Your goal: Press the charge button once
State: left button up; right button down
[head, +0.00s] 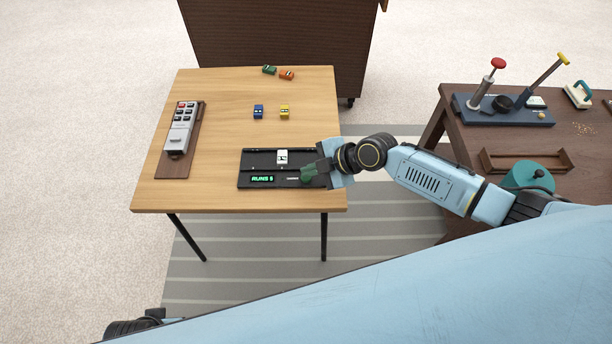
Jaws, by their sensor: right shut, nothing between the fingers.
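A black track unit (250,181) lies at the front right of the light wooden table (220,190). A small white toy car (282,157) sits on its track, and a green lit display (262,179) on its front strip reads "RUNS" and a digit that is hard to read. My right gripper (306,174) is over the right end of the unit with its dark green fingers shut and empty. I cannot make out a charge button; the gripper covers part of the unit there. I cannot tell whether the fingers touch the unit. My left gripper is not in view.
A grey keypad device (180,135) lies on a brown tray (172,168) at the table's left. Blue (258,112), yellow (284,112), green (269,70) and orange (287,75) toy cars stand farther back. A dark side table (455,155) with tools is at right.

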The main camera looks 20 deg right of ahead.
aim_at(311, 178)
jog(key=shift+f+b, duration=0.4)
jog(key=shift+b, duration=0.1)
dwell(0.5)
dwell(0.3)
jog(key=shift+r+p, duration=0.55)
jog(key=shift+r, duration=0.25)
jog(key=shift+r+p, duration=1.95)
jog(key=shift+r, duration=0.65)
jog(key=shift+f, duration=0.1)
